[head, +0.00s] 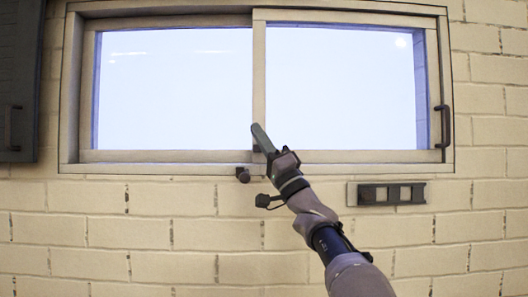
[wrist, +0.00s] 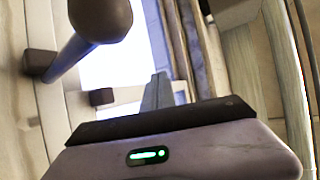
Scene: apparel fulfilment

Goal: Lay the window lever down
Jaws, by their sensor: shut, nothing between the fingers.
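The window lever appears to be the dark knob-ended piece (head: 243,174) on the wall side just below the window's lower frame. In the wrist view a thick dark rod with a rounded end (wrist: 98,20) appears to be the same lever, sticking out toward the camera from a small base. My gripper (head: 257,132) is shut and empty, in front of the window's middle upright, above and right of the lever in the head view. In the wrist view its narrow grey fingertips (wrist: 158,85) lie right of the rod, apart from it.
The sliding window (head: 160,157) has a dark vertical pull handle (head: 445,127) on its right. A dark shutter (head: 20,80) stands at the far left. The wall below the window is otherwise clear.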

